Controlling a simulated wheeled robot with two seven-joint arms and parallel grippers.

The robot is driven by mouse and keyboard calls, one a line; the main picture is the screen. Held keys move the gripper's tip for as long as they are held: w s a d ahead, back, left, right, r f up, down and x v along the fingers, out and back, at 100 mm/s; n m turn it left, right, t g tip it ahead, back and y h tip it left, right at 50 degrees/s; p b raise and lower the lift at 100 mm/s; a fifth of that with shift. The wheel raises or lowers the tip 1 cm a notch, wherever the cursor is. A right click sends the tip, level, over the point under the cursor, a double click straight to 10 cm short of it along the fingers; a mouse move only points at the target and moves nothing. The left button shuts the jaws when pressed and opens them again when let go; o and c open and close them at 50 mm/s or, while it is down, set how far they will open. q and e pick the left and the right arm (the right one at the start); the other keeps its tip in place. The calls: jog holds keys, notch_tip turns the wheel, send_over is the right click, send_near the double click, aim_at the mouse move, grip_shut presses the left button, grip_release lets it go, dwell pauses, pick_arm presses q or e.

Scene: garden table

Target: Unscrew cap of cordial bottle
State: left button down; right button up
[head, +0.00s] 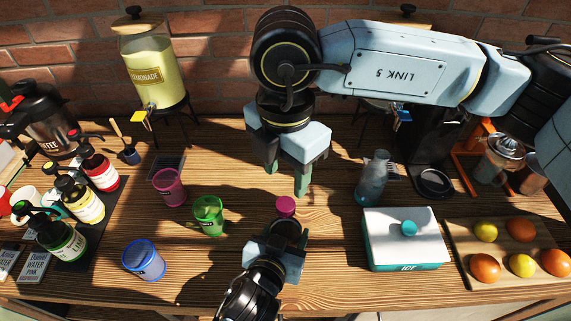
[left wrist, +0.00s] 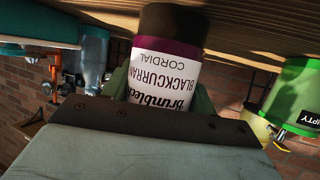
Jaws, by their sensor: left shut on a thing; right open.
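The cordial bottle (head: 287,229) stands upright at the front middle of the table, with a magenta cap (head: 285,206) on top. The left wrist view, which is upside down, shows its white label (left wrist: 165,75) reading blackcurrant cordial; the cap is hidden there. My left gripper (head: 277,248) is shut around the bottle's body, and its fingers flank the label in the left wrist view. My right gripper (head: 287,177) points down, open and empty, above and slightly behind the cap. Its green fingertips are apart from the cap.
Pink (head: 169,187), green (head: 208,215) and blue (head: 144,261) cups stand left of the bottle. A teal-white ice box (head: 405,250) and a grey bottle (head: 372,178) stand to the right. A fruit board (head: 460,267) lies at far right. Syrup bottles (head: 82,197) stand at left.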

aim_at(285, 204)
notch_tip(285, 204, down, 7)
jog(key=shift+f, duration=0.2)
dwell(0.3)
